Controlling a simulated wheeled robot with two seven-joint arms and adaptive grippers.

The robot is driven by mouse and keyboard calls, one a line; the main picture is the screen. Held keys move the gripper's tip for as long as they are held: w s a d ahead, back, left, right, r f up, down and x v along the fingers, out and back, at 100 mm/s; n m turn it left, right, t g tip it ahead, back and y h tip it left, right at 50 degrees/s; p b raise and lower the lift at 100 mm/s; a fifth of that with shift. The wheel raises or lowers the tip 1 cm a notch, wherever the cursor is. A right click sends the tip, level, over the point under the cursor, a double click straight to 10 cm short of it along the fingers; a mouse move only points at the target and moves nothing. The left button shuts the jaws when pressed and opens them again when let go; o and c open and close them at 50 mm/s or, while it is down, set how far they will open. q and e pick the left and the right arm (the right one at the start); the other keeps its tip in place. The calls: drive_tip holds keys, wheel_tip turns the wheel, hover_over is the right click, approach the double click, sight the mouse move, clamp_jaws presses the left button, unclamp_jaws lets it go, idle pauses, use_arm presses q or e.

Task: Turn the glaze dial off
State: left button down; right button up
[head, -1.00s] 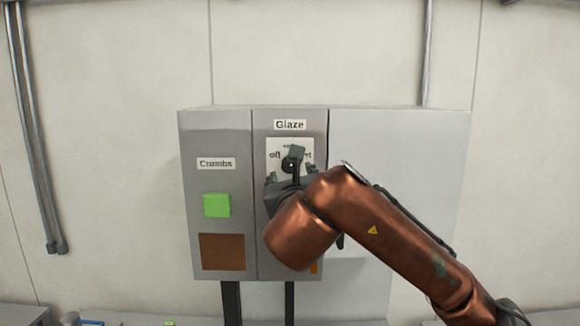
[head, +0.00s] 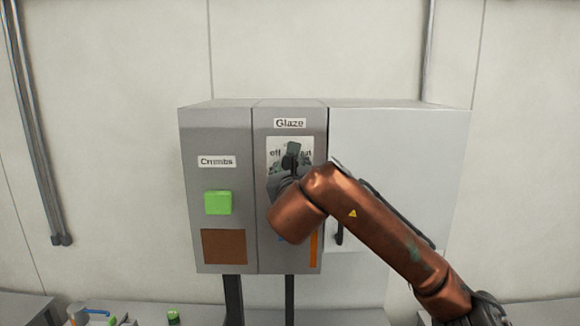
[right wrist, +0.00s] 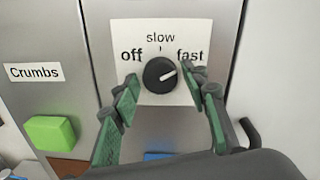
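The glaze dial (right wrist: 160,74) is a round black knob on a white plate marked off, slow and fast. Its white pointer mark aims right and slightly up, toward "fast". My right gripper (right wrist: 160,88) is open, with one green-padded finger at the lower left of the dial and the other at its right. The fingers look apart from the knob, though depth is hard to judge. In the head view my right gripper (head: 291,160) hides most of the dial and part of the plate (head: 304,144). My left gripper is not in view.
The Crumbs panel (head: 217,130), left of the Glaze panel, has a green square button (head: 217,203) and a brown square (head: 224,246). A plain grey cabinet (head: 400,150) with a dark handle is to the right. Small items (head: 90,316) lie on a surface below.

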drive_tip(key=c, duration=0.9)
